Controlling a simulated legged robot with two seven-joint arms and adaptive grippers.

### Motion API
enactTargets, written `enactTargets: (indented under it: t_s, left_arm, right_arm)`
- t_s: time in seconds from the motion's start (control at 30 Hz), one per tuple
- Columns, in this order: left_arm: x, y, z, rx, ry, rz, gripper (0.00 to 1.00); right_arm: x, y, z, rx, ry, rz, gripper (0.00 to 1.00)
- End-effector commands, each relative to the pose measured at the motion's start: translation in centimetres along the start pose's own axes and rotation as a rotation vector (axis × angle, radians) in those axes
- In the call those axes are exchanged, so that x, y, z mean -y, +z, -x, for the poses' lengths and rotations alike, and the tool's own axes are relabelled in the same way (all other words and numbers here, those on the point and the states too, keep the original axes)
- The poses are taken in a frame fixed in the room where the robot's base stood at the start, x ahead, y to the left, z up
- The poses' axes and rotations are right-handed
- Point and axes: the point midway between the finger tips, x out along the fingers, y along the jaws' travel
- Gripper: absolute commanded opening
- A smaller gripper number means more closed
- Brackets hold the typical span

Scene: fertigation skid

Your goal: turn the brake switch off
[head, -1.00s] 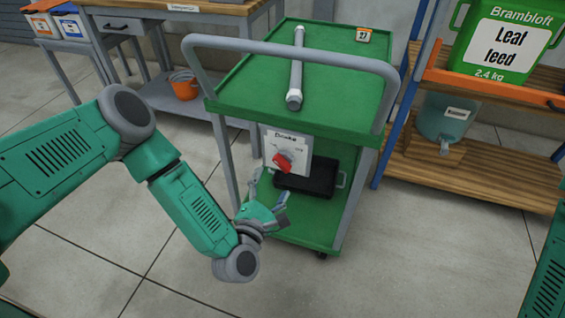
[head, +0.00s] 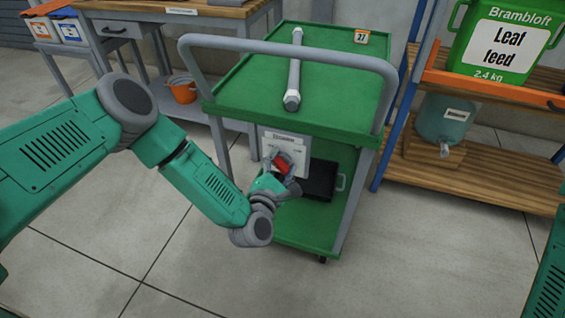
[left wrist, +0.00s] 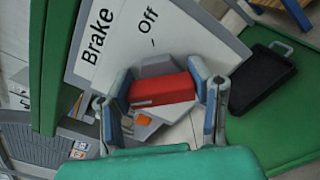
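The brake switch is a red handle (head: 282,163) on a pale panel (head: 272,146) at the front of a green cart (head: 255,105). In the left wrist view the panel (left wrist: 185,33) reads "Brake" and "Off", with a short mark under "Off". The red handle (left wrist: 162,89) lies crosswise there, not lined up with that mark. My left gripper (head: 279,172) is at the switch, its fingers apart, one on each side of the handle; it also shows in the left wrist view (left wrist: 162,90). Whether they touch the handle is unclear. My right gripper is out of view.
A grey push bar (head: 290,50) arches over the cart top, where a pale pipe (head: 294,70) lies. A black tray (head: 319,181) sits on the lower shelf, right of the switch. A shelf rack (head: 480,165) stands right; a bench (head: 215,10) stands behind left.

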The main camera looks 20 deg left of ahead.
Motion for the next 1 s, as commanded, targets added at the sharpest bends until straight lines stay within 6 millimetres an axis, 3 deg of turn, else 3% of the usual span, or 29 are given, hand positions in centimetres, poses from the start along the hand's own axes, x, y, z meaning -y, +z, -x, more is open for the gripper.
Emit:
enactTargets:
  t_s: [0.47, 1.0]
  left_arm:
    - [0.22, 0.18, 0.04, 0.003, -0.004, -0.076, 0.18]
    - [0.70, 0.20, 0.04, 0.007, -0.007, -0.536, 0.19]
  right_arm:
    - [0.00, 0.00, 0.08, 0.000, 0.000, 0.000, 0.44]
    - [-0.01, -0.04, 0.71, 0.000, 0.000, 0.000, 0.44]
